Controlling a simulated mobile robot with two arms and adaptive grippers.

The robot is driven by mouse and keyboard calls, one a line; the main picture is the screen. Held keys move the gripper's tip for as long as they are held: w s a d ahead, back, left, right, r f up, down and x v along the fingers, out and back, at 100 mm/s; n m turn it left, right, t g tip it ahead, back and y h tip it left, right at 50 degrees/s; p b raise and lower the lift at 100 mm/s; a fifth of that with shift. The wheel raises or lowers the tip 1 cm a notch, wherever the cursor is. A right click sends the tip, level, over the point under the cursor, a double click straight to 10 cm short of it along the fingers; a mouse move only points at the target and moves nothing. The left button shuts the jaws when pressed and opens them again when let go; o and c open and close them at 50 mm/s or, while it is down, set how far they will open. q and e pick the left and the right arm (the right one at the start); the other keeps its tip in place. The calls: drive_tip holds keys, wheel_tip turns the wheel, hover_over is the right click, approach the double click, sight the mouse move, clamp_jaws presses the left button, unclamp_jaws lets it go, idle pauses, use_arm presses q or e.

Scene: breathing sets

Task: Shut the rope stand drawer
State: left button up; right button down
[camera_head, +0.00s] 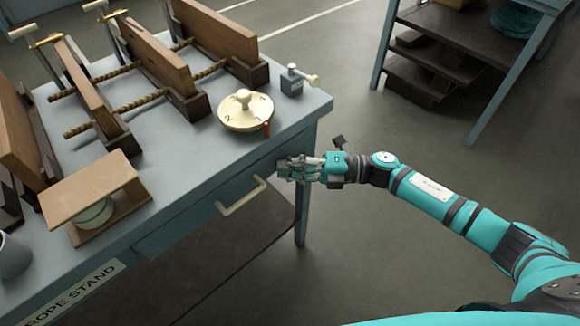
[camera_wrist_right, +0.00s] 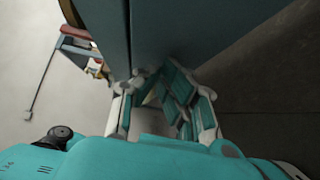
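The rope stand is a blue-grey table (camera_head: 185,135) with a "ROPE STAND" label (camera_head: 75,295) on its front. Its drawer (camera_head: 200,215) has a blue-grey front with a pale bar handle (camera_head: 243,196). The drawer front looks close to the table front; I cannot tell whether a small gap is left. My right gripper (camera_head: 284,168) is at the right end of the drawer front, beside the handle and not around it. In the right wrist view its fingers (camera_wrist_right: 158,75) curl together close to a blue-grey panel (camera_wrist_right: 180,30), with nothing seen between them. My left gripper is out of view.
A dark shelf unit (camera_head: 450,55) stands at upper right. The floor between is clear.

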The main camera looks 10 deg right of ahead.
drive_tip(key=shift+w+r, duration=0.25)
drive_tip(key=shift+d, duration=0.1)
drive_tip(key=v, duration=1.2)
drive_tip(key=w+d+f+m+t+h+p, duration=0.25)
drive_tip(key=w+f+m+t+h, duration=0.2)
drive_tip(key=f+m+t, duration=0.4)
drive_tip(key=s+d+f+m+g+h, duration=0.1)
drive_tip(key=s+d+f+m+h, duration=0.15)
drive_tip(key=f+m, duration=0.4)
drive_tip(key=s+d+f+m+h+p, duration=0.1)
drive_tip(key=s+d+f+m+h, duration=0.2)
drive_tip(key=f, duration=0.6)
drive_tip(key=s+d+f+m+g+h, duration=0.1)
drive_tip(key=s+f+m+h, duration=0.25)
drive_tip(key=f, duration=0.45)
drive_tip(key=s+a+f+m+g+h, duration=0.1)
drive_tip(key=s+f, duration=0.4)
drive_tip(key=s, duration=0.6)
drive_tip(key=s+a+f+m+g+h+p, duration=0.1)
drive_tip(key=s+a+f+m+g, duration=0.2)
drive_tip(key=s, duration=0.9)
drive_tip(key=s+a+f+m+g+h+p, duration=0.1)
drive_tip(key=s+f+m+g, duration=0.4)
drive_tip(key=s, duration=0.7)
wheel_tip(320, 180, down, 3)
drive_tip(key=shift+a+r+g+h, duration=0.15)
drive_tip(key=shift+a+g+h, duration=0.35)
drive_tip(key=shift+a, duration=0.5)
